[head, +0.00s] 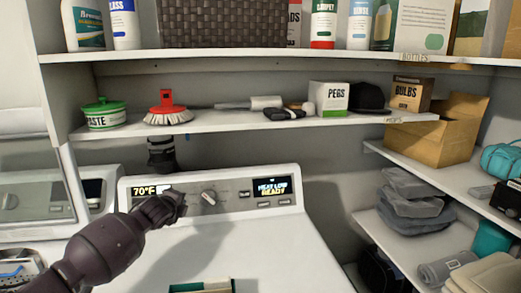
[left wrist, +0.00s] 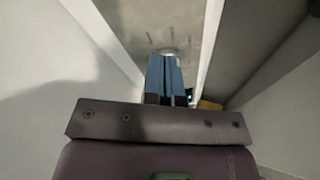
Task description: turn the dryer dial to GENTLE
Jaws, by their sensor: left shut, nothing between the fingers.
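The white dryer (head: 230,245) stands in the middle of the head view, with a grey control panel along its back. Its round silver dial (head: 209,197) is near the panel's middle; its pointer is too small to read against any label. My left gripper (head: 178,203) is just left of the dial, in front of the panel, and seems apart from the dial. In the left wrist view its blue fingers (left wrist: 165,78) are together and empty. A pale rounded part shows just beyond the fingertips. My right gripper is not seen.
A shelf (head: 230,126) above the panel holds a green-lidded tin (head: 104,114), a red brush (head: 167,108) and a PEGS box (head: 329,98). A dark object (head: 161,153) is below it. Side shelves at right hold folded grey cloths (head: 415,208). The dryer top is mostly clear.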

